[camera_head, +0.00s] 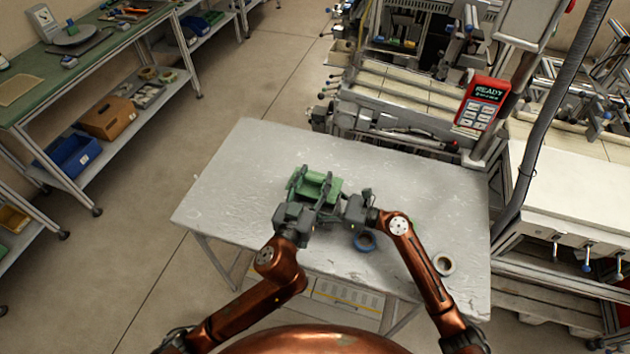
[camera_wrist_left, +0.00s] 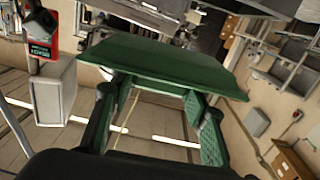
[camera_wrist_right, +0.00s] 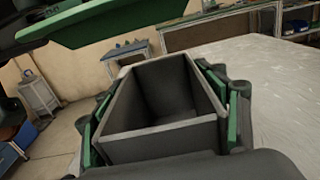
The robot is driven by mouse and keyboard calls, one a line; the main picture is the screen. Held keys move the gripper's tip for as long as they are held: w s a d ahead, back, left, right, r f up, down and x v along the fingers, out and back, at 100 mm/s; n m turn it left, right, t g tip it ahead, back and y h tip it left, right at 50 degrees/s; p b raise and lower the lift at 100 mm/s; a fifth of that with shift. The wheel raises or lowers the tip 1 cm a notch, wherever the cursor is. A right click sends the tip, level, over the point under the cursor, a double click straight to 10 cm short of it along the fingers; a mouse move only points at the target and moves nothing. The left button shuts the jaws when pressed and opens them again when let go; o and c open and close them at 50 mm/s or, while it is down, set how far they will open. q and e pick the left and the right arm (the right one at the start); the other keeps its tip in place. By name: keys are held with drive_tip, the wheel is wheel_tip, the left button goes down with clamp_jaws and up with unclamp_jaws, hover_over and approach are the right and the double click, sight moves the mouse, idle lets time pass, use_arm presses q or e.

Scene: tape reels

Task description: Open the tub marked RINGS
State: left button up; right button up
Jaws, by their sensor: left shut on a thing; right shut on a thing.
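The tub's green lid (camera_head: 322,188) is in my left gripper (camera_head: 311,187), which is shut on it over the table. In the left wrist view the lid (camera_wrist_left: 165,62) is tilted between the two fingers. My right gripper (camera_head: 338,206) is shut on the grey tub (camera_wrist_right: 160,140), with a finger on each side of it. The tub's top is open, and no contents show in its dark inside. In the right wrist view the lid (camera_wrist_right: 120,22) is above and apart from the tub. The head view mostly hides the tub, and no RINGS marking is readable.
A blue tape reel (camera_head: 365,242) lies on the white table (camera_head: 225,190) close to my right gripper. A pale reel (camera_head: 444,263) lies near the table's right edge. The table's left side is clear. A machine with a red READY panel (camera_head: 481,104) stands behind.

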sight(337, 207)
drive_tip(key=o, duration=1.8)
drive_tip(key=v, duration=1.2)
drive_tip(key=shift+r, duration=0.1)
